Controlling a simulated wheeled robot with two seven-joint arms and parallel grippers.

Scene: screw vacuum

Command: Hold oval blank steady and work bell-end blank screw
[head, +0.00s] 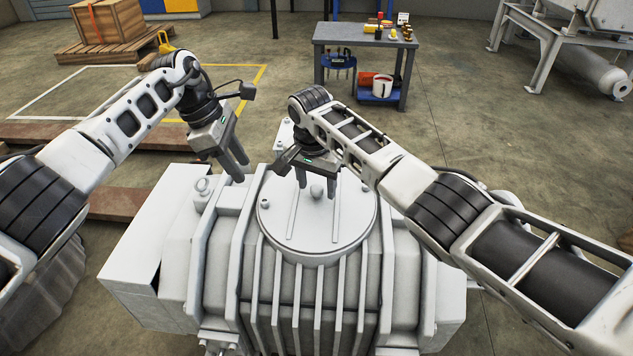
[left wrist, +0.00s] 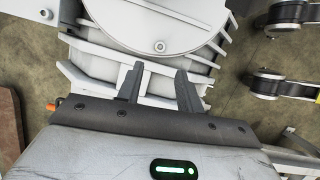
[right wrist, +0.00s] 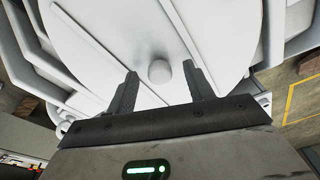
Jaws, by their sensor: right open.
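A large pale grey ribbed machine body (head: 310,285) fills the middle of the head view. A round flat cover (head: 318,228) lies on top, with raised bars and a small round knob (right wrist: 159,71) in the right wrist view. My right gripper (head: 317,184) is open above the cover, its fingers (right wrist: 160,85) spread to either side of the knob in the picture; contact cannot be told. I cannot single out an oval blank.
A grey worktable (head: 366,38) with tools and a bucket stands behind. A wooden crate (head: 108,20) sits on a pallet at the back left. Open floor lies between.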

